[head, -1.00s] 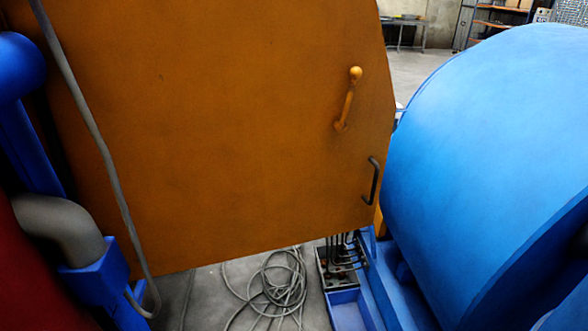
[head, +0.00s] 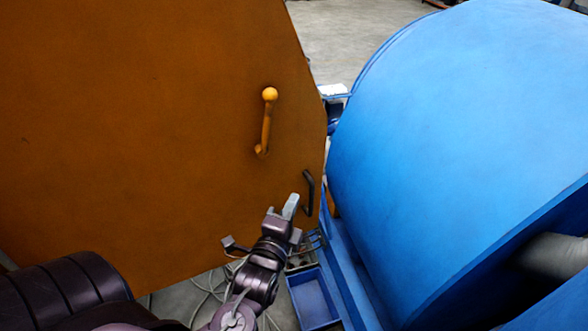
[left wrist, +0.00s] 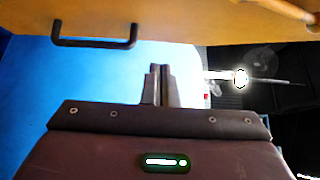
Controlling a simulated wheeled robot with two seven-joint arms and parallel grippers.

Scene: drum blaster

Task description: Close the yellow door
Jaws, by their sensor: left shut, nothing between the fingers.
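The yellow-orange door (head: 150,130) fills the left half of the head view, its right edge beside the blue drum machine. A yellow lever handle with a round knob (head: 266,125) and a dark bar handle (head: 309,192) are on its face. My left gripper (head: 291,207) is shut and empty, in front of the door's lower right part, just left of and below the dark handle. In the left wrist view the door (left wrist: 190,18) runs along the top with the dark handle (left wrist: 96,43) left of the shut fingertips (left wrist: 160,70). My right gripper is not in view.
The large blue drum (head: 460,120) stands to the right, close to the door's edge. A blue tray (head: 314,300) and loose grey cables (head: 205,298) lie low beneath the door. Bare concrete floor (head: 350,40) shows behind.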

